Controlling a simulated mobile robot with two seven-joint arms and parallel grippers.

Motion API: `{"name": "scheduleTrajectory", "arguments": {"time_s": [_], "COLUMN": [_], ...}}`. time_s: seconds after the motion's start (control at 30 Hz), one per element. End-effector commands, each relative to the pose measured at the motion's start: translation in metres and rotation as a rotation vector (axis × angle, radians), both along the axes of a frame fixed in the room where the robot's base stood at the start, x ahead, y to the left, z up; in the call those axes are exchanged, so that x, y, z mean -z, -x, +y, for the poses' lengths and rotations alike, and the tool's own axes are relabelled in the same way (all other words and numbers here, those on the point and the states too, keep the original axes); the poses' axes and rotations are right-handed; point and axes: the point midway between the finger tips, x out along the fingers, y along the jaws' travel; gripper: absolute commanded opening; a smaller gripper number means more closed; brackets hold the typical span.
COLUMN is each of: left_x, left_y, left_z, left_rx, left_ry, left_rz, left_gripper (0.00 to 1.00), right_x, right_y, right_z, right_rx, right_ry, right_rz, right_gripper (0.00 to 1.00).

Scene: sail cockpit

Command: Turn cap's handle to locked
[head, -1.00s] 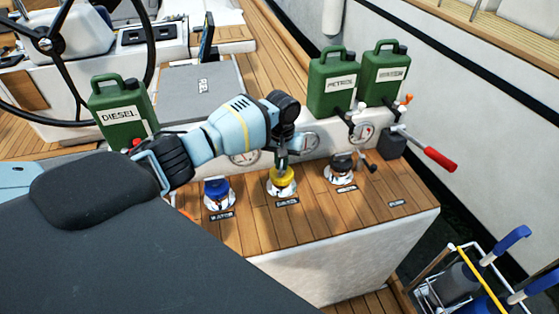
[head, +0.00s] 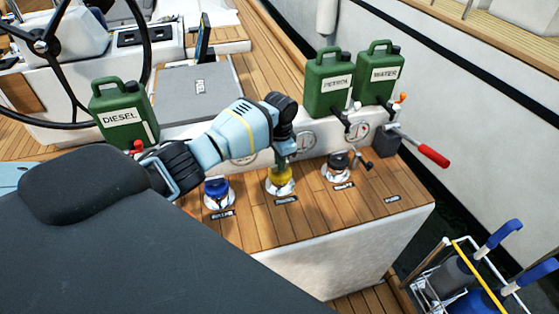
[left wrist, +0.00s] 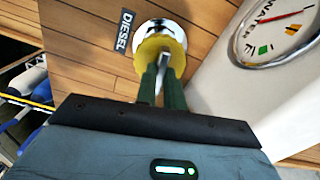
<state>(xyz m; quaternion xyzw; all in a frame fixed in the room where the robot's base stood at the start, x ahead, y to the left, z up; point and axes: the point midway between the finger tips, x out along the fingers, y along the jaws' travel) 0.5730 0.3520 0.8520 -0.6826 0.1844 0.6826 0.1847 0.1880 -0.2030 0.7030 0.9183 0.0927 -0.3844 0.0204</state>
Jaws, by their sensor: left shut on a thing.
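The yellow cap (head: 280,182) sits in a round metal deck fitting on the teak-topped locker, with a label beside it that reads DIESEL in the left wrist view. The cap (left wrist: 160,45) shows there just beyond my fingers. My left gripper (head: 283,163) points down onto the cap from above. Its two green fingers (left wrist: 161,75) are shut on the cap's handle, a grey piece between the fingertips. The fingers hide most of the handle, so its angle is hard to tell. My right gripper is not in view.
A blue cap (head: 217,188) is left of the yellow one, and a black cap (head: 338,163) is right. Green cans marked diesel (head: 124,116), petrol (head: 328,86) and water (head: 379,75) stand around. A red-handled lever (head: 433,155) juts out right. A gauge (left wrist: 275,30) is close to my wrist.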

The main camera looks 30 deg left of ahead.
Motion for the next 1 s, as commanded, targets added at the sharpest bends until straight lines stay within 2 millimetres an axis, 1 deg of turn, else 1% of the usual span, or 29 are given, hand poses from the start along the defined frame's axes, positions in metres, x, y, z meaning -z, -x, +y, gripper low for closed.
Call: {"name": "scheduleTrajectory", "arguments": {"time_s": [0.2,0.4,0.93,0.97,1.0], "left_x": [0.0001,0.0001,0.0001,0.0001,0.0001], "left_y": [-0.0002,-0.0002,-0.0002,-0.0002,-0.0001], "left_z": [-0.0001,-0.0001,-0.0002,-0.0002,-0.0002], "left_rx": [0.117,0.175,0.196,0.196,0.196], "left_ry": [0.000,0.001,0.000,0.000,0.000], "left_rz": [-0.001,0.000,-0.001,-0.001,-0.001], "left_gripper": [0.00,0.00,0.00,0.12,0.18], "right_x": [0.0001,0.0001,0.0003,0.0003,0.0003], "right_y": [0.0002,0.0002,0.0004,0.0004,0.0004], "right_z": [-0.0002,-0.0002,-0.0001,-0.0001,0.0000], "right_rx": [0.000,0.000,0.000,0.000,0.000], "right_ry": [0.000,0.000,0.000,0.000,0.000], "right_rz": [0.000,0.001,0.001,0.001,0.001], "right_gripper": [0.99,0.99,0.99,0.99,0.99]}}
